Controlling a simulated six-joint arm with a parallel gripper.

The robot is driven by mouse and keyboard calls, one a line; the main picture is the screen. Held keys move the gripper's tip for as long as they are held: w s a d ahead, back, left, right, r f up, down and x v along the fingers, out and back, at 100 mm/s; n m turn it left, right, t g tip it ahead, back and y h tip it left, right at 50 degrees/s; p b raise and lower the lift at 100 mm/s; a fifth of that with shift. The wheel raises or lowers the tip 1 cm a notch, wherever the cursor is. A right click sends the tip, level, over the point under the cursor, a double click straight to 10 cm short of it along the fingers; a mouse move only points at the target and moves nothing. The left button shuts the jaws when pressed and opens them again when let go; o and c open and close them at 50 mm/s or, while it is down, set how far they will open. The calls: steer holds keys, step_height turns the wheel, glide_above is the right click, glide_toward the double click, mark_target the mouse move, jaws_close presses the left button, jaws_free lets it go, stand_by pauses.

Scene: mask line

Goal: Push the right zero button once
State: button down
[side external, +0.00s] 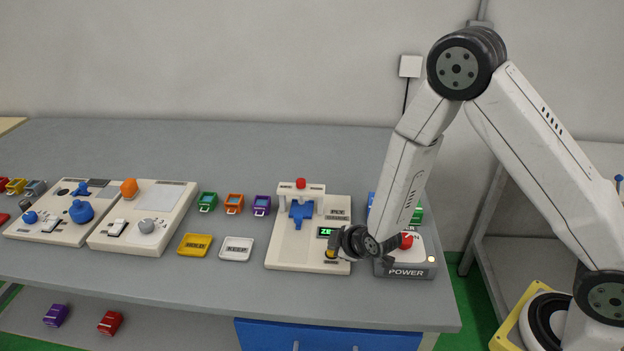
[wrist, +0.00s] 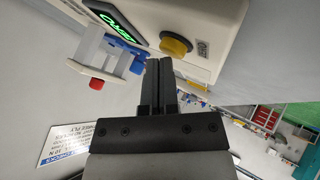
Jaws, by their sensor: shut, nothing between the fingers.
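The yellow zero button (side external: 331,254) is at the front right of the white test station (side external: 290,255), partly hidden by my gripper in the side view. In the wrist view the round yellow button (wrist: 176,44) stands on the white panel, just beyond my fingertips and slightly right of them. My gripper (side external: 335,246) is shut and empty, close to the button. In the wrist view my gripper's fingers (wrist: 159,62) lie together. I cannot tell whether they touch the button.
A blue fixture (side external: 301,212) and a red knob (side external: 301,183) stand at the station's back. A grey power box (side external: 405,270) with a red button (side external: 406,240) is close on the right. White (side external: 236,248) and yellow (side external: 195,244) trays lie left, with bare table in front.

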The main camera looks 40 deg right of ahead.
steer(key=shift+d+r, duration=0.1)
steer(key=shift+r, duration=0.05)
stand_by(0.3)
steer(key=shift+r, duration=2.4)
steer(key=shift+s+r, duration=0.3)
steer(key=shift+r, duration=0.05)
steer(key=s+d+r+m+g, duration=0.2)
steer(key=s+r+m+g, duration=0.1)
steer(key=s, duration=0.4)
steer(key=s+d+r+m+g, duration=0.2)
steer(key=s+r+m+g, duration=0.1)
steer(key=s, duration=0.5)
steer(key=shift+s+d+r+m+g, duration=0.15)
steer(key=shift+d+r+m+g, duration=0.15)
steer(key=shift+r+m, duration=0.65)
steer(key=shift+f, duration=0.1)
